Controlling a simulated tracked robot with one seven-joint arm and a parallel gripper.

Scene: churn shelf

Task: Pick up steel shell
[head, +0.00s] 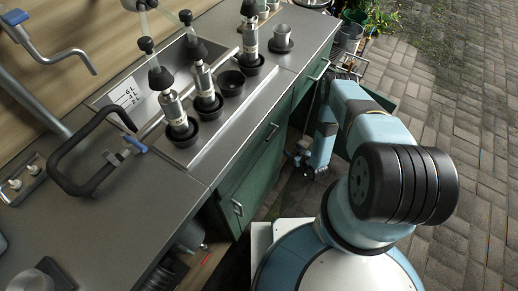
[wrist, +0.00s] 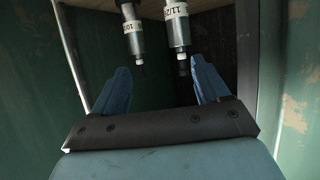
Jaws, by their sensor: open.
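My gripper (wrist: 160,66) is open, with its two blue fingers apart in the wrist view. Two steel cylinders with white labels, a left one (wrist: 133,42) and a right one (wrist: 178,32), show beyond and between the fingers, with narrow dark tips. They are not gripped, and their upper ends are cut off. In the head view my gripper (head: 300,157) is low beside the green cabinet front, below counter height. Several steel shells with tubes stand in black cups on the counter, one in front (head: 175,110). I cannot tell which is the task's steel shell.
An empty black cup (head: 231,82) is near the shells. Green cabinet walls (wrist: 30,80) flank my gripper closely. The brick paving (head: 455,110) at right is mostly clear.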

